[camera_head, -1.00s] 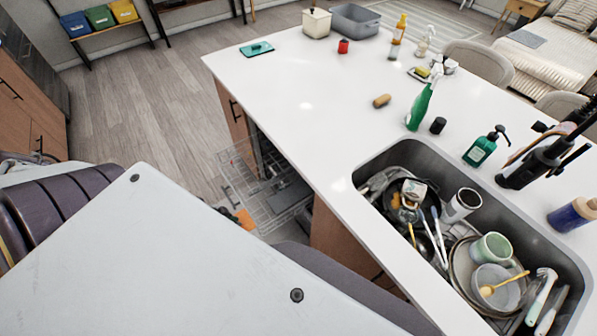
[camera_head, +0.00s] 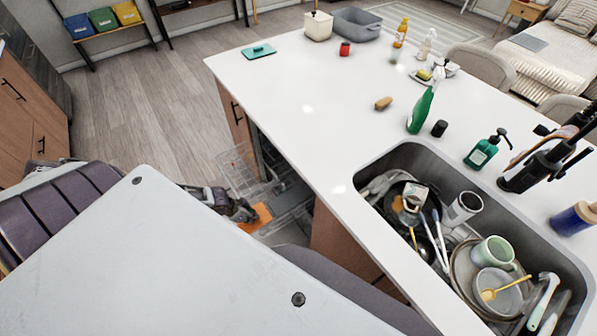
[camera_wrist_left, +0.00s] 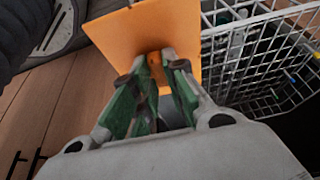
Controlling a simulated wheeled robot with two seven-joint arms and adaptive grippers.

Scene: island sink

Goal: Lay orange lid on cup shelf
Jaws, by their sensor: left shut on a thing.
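The orange lid (camera_wrist_left: 155,40) is a flat square panel gripped at its near edge by my left gripper (camera_wrist_left: 160,65) in the left wrist view. In the head view the orange lid (camera_head: 257,216) shows at the front of the dishwasher opening, with my left gripper (camera_head: 240,208) at its left. The gripper is shut on the lid and holds it beside a white wire rack (camera_wrist_left: 255,50). In the head view the wire rack (camera_head: 240,165) extends out from under the counter. I cannot tell which part is the cup shelf. My right gripper is not in view.
The white island counter (camera_head: 310,110) overhangs the rack on the right. Its sink (camera_head: 430,165) holds dishes, mugs and utensils. Wooden cabinet fronts (camera_wrist_left: 60,110) lie left of the gripper in the wrist view. The floor (camera_head: 140,110) behind the rack is clear.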

